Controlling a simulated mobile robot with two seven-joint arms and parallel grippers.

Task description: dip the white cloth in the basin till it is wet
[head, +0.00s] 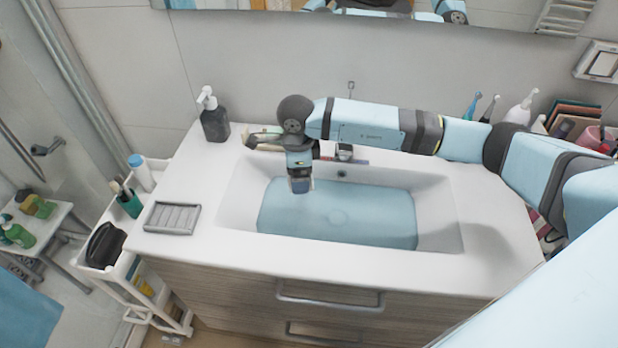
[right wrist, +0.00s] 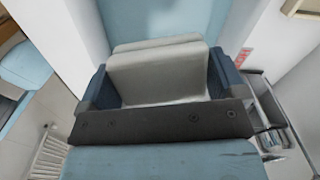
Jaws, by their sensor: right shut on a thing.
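The basin (head: 440,215) is a white rectangular sink set in the counter, with pale blue water (head: 350,222) in it. My right gripper (head: 300,187) reaches in from the right and points down over the back left part of the basin. In the right wrist view the white cloth (right wrist: 158,76) is a folded, pale grey-white pad between the two blue fingers, and the gripper is shut on it. In the head view the cloth is hidden by the gripper, and I cannot tell whether it touches the water. My left gripper is in neither view.
A dark soap dispenser (head: 214,124) stands at the counter's back left, and a grey soap dish (head: 172,218) at its front left. The tap (head: 344,152) is behind the basin, close to my right arm. A white cart (head: 112,268) stands left. The counter's front strip is clear.

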